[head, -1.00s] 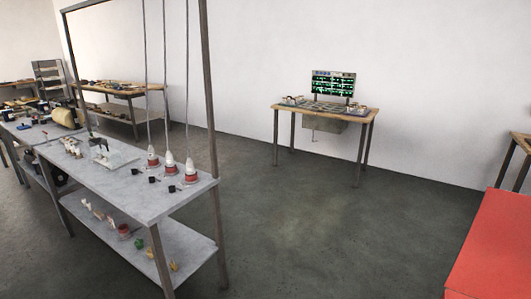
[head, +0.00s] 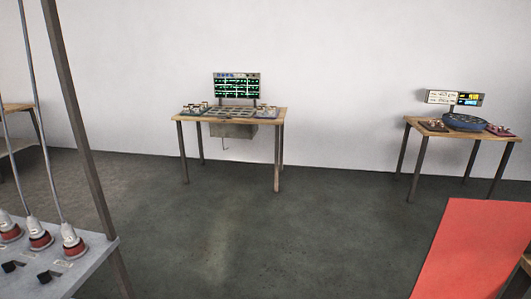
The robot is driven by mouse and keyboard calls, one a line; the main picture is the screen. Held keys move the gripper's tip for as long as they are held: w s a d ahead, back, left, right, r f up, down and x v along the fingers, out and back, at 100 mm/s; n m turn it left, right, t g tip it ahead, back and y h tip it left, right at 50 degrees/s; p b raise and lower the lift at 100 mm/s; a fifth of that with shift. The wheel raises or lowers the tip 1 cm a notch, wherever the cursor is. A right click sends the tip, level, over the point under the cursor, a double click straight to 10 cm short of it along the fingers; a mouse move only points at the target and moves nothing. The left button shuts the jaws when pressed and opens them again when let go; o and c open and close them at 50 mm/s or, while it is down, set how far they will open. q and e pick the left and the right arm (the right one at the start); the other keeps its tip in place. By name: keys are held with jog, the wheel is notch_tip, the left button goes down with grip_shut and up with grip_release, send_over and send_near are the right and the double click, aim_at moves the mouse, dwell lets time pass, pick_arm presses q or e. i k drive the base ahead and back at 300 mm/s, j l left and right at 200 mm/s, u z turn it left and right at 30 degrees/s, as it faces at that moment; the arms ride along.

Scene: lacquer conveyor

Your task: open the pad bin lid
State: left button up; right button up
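I cannot make out a pad bin or its lid for certain in the head view. A grey box (head: 233,131) hangs under the top of a wooden table (head: 283,115) against the far wall, with a thin hooked piece below it. I cannot tell whether this box is the pad bin. Neither of my grippers is in view.
A dark screen with green marks (head: 236,86) stands on the far table. Another table (head: 418,124) at right holds a blue round tray (head: 463,122). A grey bench (head: 92,262) with red-and-white tools is at lower left, a red surface (head: 470,250) at lower right. The middle floor is clear.

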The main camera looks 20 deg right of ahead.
aim_at(476, 244)
jog(key=i+z, duration=0.45)
jog(key=i, duration=0.75)
jog(key=i+j+z, duration=0.1)
jog(key=i+z, duration=0.25)
jog(key=i, duration=0.15)
jog(key=i+j+z, duration=0.35)
jog(key=i, duration=0.2)
jog(key=i+z, duration=0.2)
jog(key=z, duration=0.15)
jog(key=i+j+z, duration=0.1)
jog(key=z, duration=0.3)
jog(key=i+j+z, duration=0.2)
jog(key=z, duration=0.15)
jog(key=i, duration=0.05)
